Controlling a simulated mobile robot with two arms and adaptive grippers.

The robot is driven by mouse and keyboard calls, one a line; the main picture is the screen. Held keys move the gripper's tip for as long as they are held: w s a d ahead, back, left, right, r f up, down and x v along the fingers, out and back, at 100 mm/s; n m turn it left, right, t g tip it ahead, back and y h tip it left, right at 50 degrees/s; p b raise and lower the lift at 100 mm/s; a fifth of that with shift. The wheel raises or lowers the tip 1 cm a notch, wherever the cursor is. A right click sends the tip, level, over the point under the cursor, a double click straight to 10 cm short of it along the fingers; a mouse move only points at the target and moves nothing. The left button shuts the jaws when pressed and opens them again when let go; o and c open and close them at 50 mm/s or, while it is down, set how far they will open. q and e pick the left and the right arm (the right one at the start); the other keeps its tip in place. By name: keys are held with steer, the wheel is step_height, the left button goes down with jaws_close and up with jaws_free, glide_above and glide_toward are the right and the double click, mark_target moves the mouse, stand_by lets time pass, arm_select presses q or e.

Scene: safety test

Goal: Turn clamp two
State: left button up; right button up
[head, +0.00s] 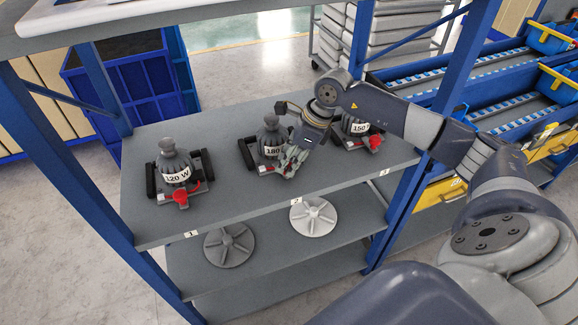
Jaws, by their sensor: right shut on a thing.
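Three grey clamp units stand in a row on the grey shelf (225,215). The left one (170,165), above label 1, is marked 120 W and shows a red knob (181,197). The middle one (270,140), clamp two, is marked 180. The right one (361,126) is marked 150 and has a red part at its front. My right gripper (291,160) reaches down from the right and is shut at the front right of the middle unit. Its fingers hide what they hold, most likely that unit's knob. My left gripper is out of view.
Blue posts (435,130) frame the shelf on both sides, and an upper shelf (110,30) crosses the top left. Two round spoked discs, one grey (229,245) and one white (313,217), lie on the lower shelf. Blue racks with bins (553,85) stand at right.

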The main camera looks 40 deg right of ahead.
steer(key=n+b, duration=0.2)
steer(key=n, duration=0.1)
steer(key=shift+w+d+f+g+y, duration=0.1)
steer(key=shift+w+g+y, duration=0.1)
steer(key=shift+g+y, duration=0.15)
steer(key=n+g+b, duration=0.1)
steer(key=n, duration=0.1)
steer(key=n+g+b, duration=0.1)
steer(key=n+b, duration=0.1)
steer(key=shift+w+y, duration=0.1)
steer(key=shift+y, duration=0.15)
steer(key=n+g+b, duration=0.1)
steer(key=n, duration=0.3)
steer(key=shift+w+b, duration=0.15)
steer(key=shift+b, duration=0.25)
steer(key=shift+n+g+h+b, duration=0.4)
steer(key=shift+n+g+b, duration=0.35)
steer(key=shift+n, duration=1.05)
steer(key=o, duration=1)
steer(key=shift+o, duration=0.2)
